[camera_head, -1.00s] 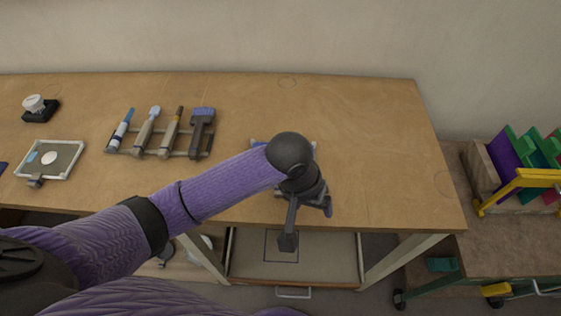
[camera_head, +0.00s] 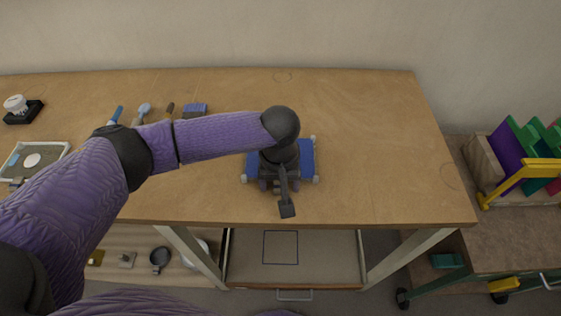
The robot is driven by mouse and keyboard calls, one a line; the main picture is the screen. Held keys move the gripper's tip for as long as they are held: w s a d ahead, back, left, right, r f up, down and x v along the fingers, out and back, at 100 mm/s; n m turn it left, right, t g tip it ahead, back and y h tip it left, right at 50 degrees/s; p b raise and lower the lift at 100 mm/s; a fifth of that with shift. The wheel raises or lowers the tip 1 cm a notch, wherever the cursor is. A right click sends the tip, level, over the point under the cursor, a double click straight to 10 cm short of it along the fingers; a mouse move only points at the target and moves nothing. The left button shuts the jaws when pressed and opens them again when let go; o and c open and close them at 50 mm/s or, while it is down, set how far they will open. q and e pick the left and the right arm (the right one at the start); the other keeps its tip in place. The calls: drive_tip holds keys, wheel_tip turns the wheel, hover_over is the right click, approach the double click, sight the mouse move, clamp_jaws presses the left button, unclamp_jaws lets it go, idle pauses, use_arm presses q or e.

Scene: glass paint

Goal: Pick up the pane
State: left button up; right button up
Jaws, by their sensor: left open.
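A flat blue square (camera_head: 307,157) with pale corner pieces lies on the wooden table near its front edge; I cannot tell whether it is the pane itself or a pad under it. My left gripper (camera_head: 284,194) is over the front part of this square, and my wrist hides much of the square's middle. The gripper is open, with one dark finger showing plainly toward the table's front edge. I cannot tell whether it touches anything. Purple, green and red upright panels (camera_head: 508,157) stand in a rack at the right. My right gripper is not in view.
Brushes (camera_head: 195,109) lie behind my left arm. A framed tray (camera_head: 62,147) and a white jar in a black holder (camera_head: 16,104) are at the left. An open drawer (camera_head: 328,262) is below the table's front edge (camera_head: 400,224). The tabletop's right side is clear.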

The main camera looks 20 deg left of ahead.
use_arm(q)
drive_tip(key=shift+r, duration=0.1)
clamp_jaws()
idle(0.3)
